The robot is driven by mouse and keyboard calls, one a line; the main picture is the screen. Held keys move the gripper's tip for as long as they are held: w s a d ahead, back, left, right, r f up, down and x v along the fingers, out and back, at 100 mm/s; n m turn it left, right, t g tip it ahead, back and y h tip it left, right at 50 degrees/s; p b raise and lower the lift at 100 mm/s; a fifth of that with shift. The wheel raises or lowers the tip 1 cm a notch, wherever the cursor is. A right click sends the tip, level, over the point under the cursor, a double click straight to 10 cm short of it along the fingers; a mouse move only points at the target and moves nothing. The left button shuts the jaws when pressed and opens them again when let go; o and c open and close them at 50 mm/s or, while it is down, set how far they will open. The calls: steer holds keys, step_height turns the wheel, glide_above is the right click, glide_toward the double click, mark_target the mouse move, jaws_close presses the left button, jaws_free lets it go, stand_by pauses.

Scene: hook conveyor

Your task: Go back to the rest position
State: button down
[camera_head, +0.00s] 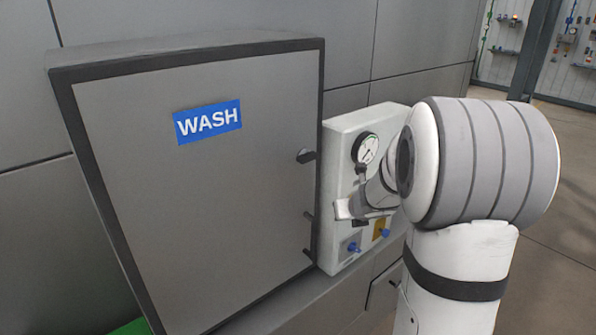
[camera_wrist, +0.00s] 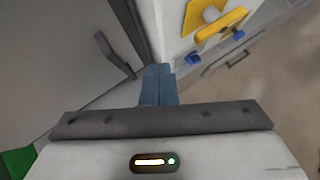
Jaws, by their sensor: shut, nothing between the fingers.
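My gripper (camera_wrist: 158,72) is shut and empty in the wrist view, its two blue-grey fingers pressed together. It is above the gap between the grey WASH cabinet and the white control panel. In the head view my arm reaches in from the right and hides part of the panel; the fingertips cannot be made out there. The WASH cabinet (camera_head: 215,190) has its grey door shut, with a blue sign (camera_head: 208,122). A dark door handle (camera_wrist: 114,55) lies left of the fingers in the wrist view, apart from them.
The white panel (camera_head: 343,140) carries a round gauge (camera_head: 366,148), a blue knob (camera_head: 353,247) and a yellow valve part (camera_wrist: 222,25). A green surface (camera_wrist: 17,162) shows at lower left. Open floor (camera_head: 566,215) lies to the right, with racks (camera_head: 505,50) far back.

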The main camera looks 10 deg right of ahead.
steer(key=s+a+r+m+h+b, duration=0.1)
steer(key=s+r+m+h+b, duration=0.15)
steer(key=s+m, duration=0.45)
steer(key=s+r+m+h+b, duration=0.1)
steer(key=s+r+m+h, duration=0.15)
steer(key=m, duration=0.85)
steer(key=s+a+f+m+g+y+b, duration=0.1)
steer(key=s+a+f+m+g+y, duration=0.1)
steer(key=s+a+m, duration=0.4)
steer(key=s+a+f+m+g+y+b, duration=0.1)
steer(key=s+a+f+m+g+y, duration=0.2)
steer(key=s+a+m, duration=0.3)
steer(key=s+m, duration=0.5)
steer(key=s, duration=0.2)
steer(key=shift+s+a+m+g, duration=0.3)
steer(key=shift+s, duration=0.1)
